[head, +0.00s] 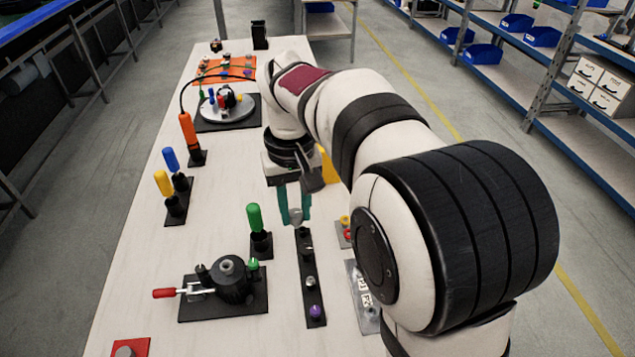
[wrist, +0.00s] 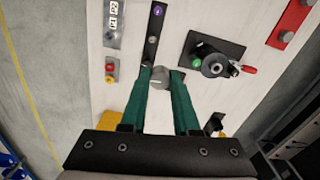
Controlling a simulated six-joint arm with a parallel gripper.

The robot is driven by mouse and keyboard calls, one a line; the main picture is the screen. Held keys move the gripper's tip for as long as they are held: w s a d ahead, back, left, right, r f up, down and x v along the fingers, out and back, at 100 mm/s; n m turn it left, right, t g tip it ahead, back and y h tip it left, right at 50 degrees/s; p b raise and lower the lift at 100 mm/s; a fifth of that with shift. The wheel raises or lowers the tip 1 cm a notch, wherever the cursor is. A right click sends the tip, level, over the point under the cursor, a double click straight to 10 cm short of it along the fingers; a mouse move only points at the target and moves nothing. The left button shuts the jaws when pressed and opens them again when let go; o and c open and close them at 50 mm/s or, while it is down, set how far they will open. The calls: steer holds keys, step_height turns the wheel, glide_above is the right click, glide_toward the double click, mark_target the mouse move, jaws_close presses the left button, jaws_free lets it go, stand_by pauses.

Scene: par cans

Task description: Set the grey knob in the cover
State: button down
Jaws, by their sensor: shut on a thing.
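My gripper (head: 294,219), with two green fingers, is shut on the grey knob (head: 296,214). In the wrist view the knob (wrist: 161,80), round with a pale line on its face, sits between the fingertips of my gripper (wrist: 162,75). It is held over the far end of a black strip (head: 307,262); I cannot tell how far above. A black round housing (head: 233,290) with a grey hub is on a dark plate to the left, likely the cover; it also shows in the wrist view (wrist: 214,66).
The strip also carries a purple knob (head: 316,311) and small grey parts. The housing's plate has a red-handled clamp (head: 165,293) and a green knob (head: 253,264). Green (head: 255,217), yellow (head: 162,182), blue (head: 170,158) and orange (head: 187,129) handles stand upright in holders.

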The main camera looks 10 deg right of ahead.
steer(key=w+a+f+n, duration=0.1)
steer(key=a+f, duration=0.2)
steer(key=a, duration=0.4)
steer(key=w+a+f+n, duration=0.1)
steer(key=a+f+n, duration=0.1)
steer(key=a+f, duration=0.35)
steer(key=shift+s+a+f, duration=0.1)
steer(key=shift+a+f, duration=0.3)
steer(key=shift+f, duration=0.3)
steer(key=shift+s+a+f, duration=0.1)
steer(key=shift+a+f, duration=0.25)
steer(key=shift+f, duration=0.3)
steer(key=shift+a+f, duration=0.4)
steer(key=shift+f, duration=0.3)
steer(key=shift+f, duration=0.1)
steer(key=c, duration=1)
jaws_free()
steer(key=shift+o, duration=0.3)
steer(key=o, duration=0.5)
